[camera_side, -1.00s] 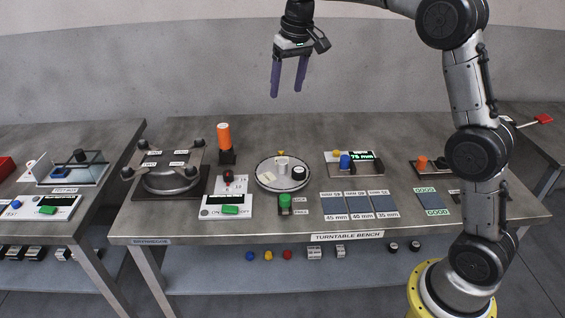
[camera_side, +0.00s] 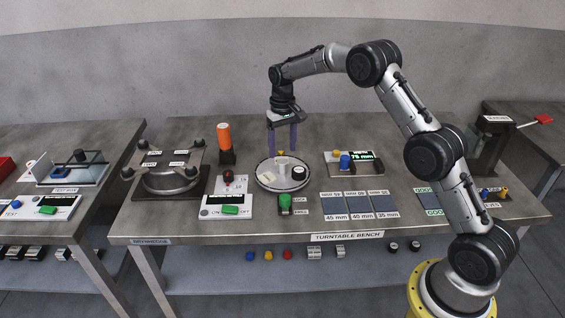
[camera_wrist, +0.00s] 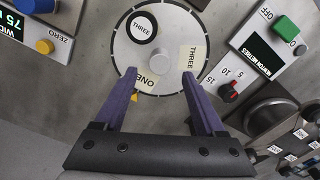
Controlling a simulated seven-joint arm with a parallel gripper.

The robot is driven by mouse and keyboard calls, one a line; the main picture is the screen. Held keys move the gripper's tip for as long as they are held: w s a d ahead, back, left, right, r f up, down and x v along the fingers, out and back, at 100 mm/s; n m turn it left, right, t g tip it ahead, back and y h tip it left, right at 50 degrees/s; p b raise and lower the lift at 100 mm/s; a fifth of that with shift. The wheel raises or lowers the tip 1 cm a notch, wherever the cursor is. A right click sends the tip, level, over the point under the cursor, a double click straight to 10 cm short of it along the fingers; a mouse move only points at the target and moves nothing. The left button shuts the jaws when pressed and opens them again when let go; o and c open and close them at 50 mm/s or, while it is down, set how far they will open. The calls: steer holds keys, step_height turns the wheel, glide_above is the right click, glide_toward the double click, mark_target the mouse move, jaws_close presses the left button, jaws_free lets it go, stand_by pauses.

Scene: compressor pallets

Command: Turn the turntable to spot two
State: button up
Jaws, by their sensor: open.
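The turntable (camera_side: 284,186) is a round white plate on the bench, also in the wrist view (camera_wrist: 178,24). A grey post (camera_wrist: 160,55) stands near its middle. A beige ONE label (camera_wrist: 150,80) lies near the yellow pointer (camera_wrist: 134,97) at the rim, and a beige THREE label (camera_wrist: 190,58) is at the right. A black-ringed round piece marked THREE (camera_wrist: 142,26) sits on the plate. I cannot read a TWO label. My gripper (camera_side: 282,151) is open, its purple fingers pointing down over the plate's far part. Contact with the plate cannot be told.
An orange cylinder (camera_side: 224,137) stands behind left. A torque-meter-like box with a green switch (camera_side: 229,210) and a red-pointer knob (camera_side: 228,175) is left. A green button (camera_side: 285,201) is in front. A width gauge (camera_side: 354,163) stands right.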

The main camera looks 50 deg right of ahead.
mark_target(283, 161)
step_height(283, 161, down, 6)
steer(key=shift+f, duration=0.1)
stand_by(0.4)
jaws_close()
stand_by(1.2)
